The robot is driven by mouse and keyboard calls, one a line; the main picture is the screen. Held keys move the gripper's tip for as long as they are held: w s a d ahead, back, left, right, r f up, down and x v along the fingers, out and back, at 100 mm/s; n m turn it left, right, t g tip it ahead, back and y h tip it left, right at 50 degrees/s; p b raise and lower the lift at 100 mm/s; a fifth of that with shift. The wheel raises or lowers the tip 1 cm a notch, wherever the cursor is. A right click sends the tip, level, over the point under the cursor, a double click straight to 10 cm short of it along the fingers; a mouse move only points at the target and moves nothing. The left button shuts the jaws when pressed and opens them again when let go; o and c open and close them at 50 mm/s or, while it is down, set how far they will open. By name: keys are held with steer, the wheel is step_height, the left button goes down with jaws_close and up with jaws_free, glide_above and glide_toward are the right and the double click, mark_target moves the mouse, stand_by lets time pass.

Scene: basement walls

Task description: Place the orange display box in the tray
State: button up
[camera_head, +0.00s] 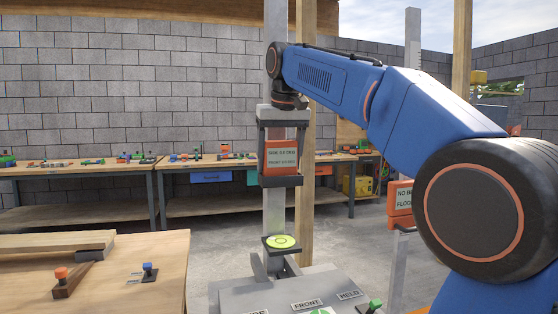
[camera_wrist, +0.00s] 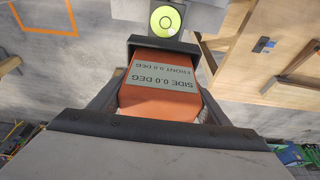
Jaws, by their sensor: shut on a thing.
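The orange display box (camera_head: 281,157) is in my gripper (camera_head: 281,178), between its dark fingers. Its pale label reads "SIDE 0.0 DEG" and "FRONT 0.0 DEG". In the wrist view the box (camera_wrist: 150,99) fills the middle and the label appears upside down. A dark bar crosses its far end there.
A grey panel (camera_head: 300,295) with "FRONT" and "HELD" labels lies below the disc. A wooden table (camera_head: 150,265) with wooden pieces is at left. Workbenches (camera_head: 85,168) with tools line the back wall. An orange sign (camera_head: 400,197) stands at right. Concrete floor (camera_head: 350,240) shows between.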

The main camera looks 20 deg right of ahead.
steer(key=o, duration=1.3)
steer(key=shift+c, duration=0.2)
steer(key=v, duration=1.2)
